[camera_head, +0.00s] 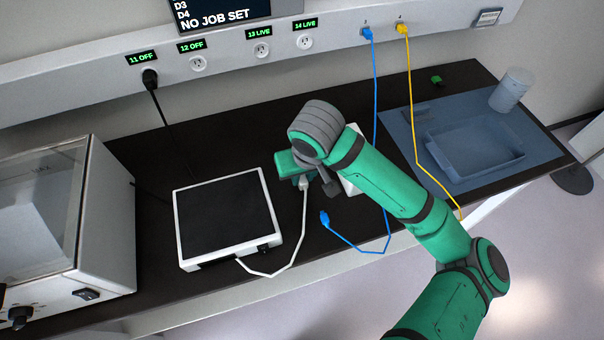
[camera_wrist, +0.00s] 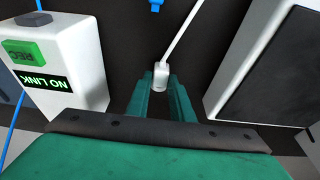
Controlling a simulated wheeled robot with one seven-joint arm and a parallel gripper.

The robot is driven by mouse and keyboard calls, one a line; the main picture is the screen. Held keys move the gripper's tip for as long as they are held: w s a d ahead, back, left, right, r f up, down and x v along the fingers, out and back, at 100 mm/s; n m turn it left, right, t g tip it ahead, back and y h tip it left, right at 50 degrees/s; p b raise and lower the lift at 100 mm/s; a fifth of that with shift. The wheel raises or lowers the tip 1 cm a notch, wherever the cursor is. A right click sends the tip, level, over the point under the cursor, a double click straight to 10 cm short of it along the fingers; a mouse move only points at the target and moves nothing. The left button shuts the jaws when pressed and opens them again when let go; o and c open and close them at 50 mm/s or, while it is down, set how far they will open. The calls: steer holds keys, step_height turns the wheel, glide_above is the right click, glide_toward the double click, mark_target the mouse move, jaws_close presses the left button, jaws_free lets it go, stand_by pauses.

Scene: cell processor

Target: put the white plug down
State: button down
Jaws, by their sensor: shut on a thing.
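The white plug (camera_wrist: 160,77) is between the two green fingers of my gripper (camera_wrist: 161,92) in the wrist view, with its white cable running up and away. In the head view the white plug (camera_head: 303,182) shows at the right edge of my gripper (camera_head: 298,178), above the dark bench. The white cable (camera_head: 291,262) loops from the plug to the front of a white device with a black top (camera_head: 226,215). My gripper is shut on the plug. I cannot tell how far the plug is above the bench.
A white box reading NO LINK (camera_wrist: 75,60) stands left in the wrist view. A blue plug (camera_head: 325,218) lies on the bench (camera_head: 140,160) right of the white cable. A blue tray (camera_head: 473,150) is at right. Wall sockets line the back. Bare bench lies behind the device.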

steer(key=shift+f, duration=0.1)
steer(key=c, duration=1.6)
jaws_free()
steer(key=shift+o, duration=0.2)
steer(key=a+v, duration=0.1)
steer(key=v, duration=1.1)
steer(key=shift+d, duration=0.45)
